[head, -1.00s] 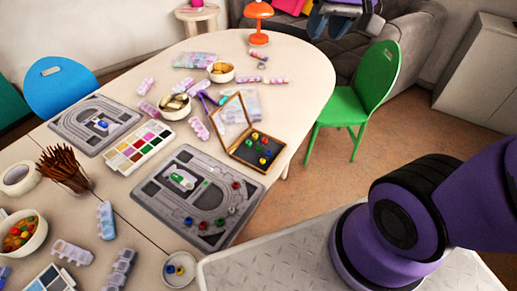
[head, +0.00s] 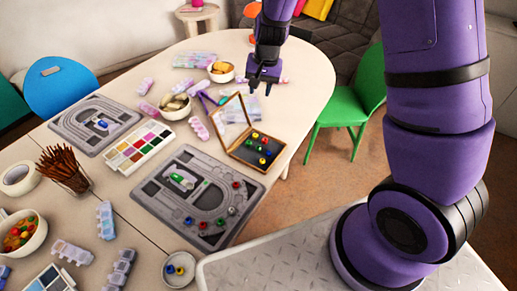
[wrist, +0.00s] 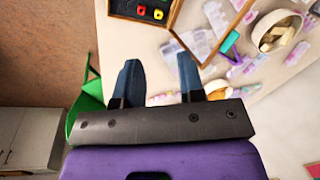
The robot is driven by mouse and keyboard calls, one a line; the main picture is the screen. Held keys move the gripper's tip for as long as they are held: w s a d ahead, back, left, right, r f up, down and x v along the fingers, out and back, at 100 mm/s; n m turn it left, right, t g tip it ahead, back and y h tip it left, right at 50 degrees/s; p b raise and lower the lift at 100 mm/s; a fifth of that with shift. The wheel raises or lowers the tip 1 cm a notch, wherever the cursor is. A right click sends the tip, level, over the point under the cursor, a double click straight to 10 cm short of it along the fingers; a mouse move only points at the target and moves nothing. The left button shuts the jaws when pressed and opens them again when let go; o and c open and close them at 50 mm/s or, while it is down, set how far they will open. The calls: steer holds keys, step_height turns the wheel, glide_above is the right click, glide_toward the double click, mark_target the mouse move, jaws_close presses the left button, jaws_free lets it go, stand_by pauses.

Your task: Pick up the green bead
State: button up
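Green beads (head: 249,143) lie among red, yellow and blue beads in the open wooden box (head: 236,152) on the table. A small bead on the near grey board (head: 220,222) also looks green. My gripper (head: 264,88) hangs above the table behind the box, apart from it. In the wrist view its two dark fingers (wrist: 160,80) are spread, with nothing between them.
White bowls (head: 175,107) stand left of the box. Its raised lid (head: 231,119) stands up at its left. A paint palette (head: 138,146) and pencil cup (head: 64,170) lie further left. A green chair (head: 365,95) stands at the table's right edge.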

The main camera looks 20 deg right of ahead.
step_height(320, 180, down, 16)
steer(key=w+r+m+g+h, duration=0.1)
steer(key=w, duration=0.1)
glide_above(258, 146)
step_height(258, 146, down, 7)
steer(key=shift+w+r, duration=0.1)
steer(key=shift+s+f, duration=0.2)
steer(key=shift+f, duration=1.1)
steer(key=shift+s+f, duration=0.15)
steer(key=shift+f, duration=1.15)
jaws_close()
